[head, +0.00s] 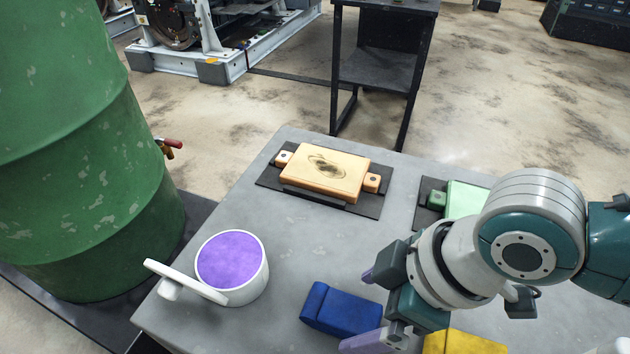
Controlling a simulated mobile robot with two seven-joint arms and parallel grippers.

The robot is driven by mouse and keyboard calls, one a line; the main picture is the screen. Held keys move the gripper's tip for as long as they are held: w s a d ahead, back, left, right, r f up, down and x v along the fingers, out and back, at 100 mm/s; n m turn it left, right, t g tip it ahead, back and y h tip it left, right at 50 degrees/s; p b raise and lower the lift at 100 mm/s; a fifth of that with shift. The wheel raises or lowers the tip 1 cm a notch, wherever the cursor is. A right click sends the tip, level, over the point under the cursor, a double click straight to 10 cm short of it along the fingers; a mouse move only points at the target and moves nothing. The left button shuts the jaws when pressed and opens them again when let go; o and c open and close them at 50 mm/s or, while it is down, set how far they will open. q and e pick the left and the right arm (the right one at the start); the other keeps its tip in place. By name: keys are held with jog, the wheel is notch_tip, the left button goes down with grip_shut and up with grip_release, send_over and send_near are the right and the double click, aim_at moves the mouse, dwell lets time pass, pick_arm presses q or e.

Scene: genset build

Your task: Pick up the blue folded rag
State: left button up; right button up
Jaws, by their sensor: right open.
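The blue folded rag (338,309) lies on the grey table near its front edge, in the lower middle of the head view. My right gripper (371,308) comes in from the right. Its two purple-tipped fingers are spread apart, one behind and one in front of the rag's right end. The gripper is open and holds nothing. I cannot tell how high the fingers are above the table or whether they touch the rag. The left gripper does not show.
A white tub with purple contents (231,262) and a tilted white lid stands left of the rag. A yellow folded item (462,343) lies to the right. Behind are a wooden-coloured block (325,172) on a black holder and a green block (466,199), partly hidden by my arm.

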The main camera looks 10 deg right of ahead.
aim_at(349, 312)
jog(key=x, duration=0.1)
jog(key=b+x, duration=0.1)
jog(key=x, duration=0.2)
jog(key=shift+w+r, duration=0.1)
jog(key=shift+w, duration=0.15)
jog(key=shift+f, duration=0.4)
jog(key=c, duration=1.4)
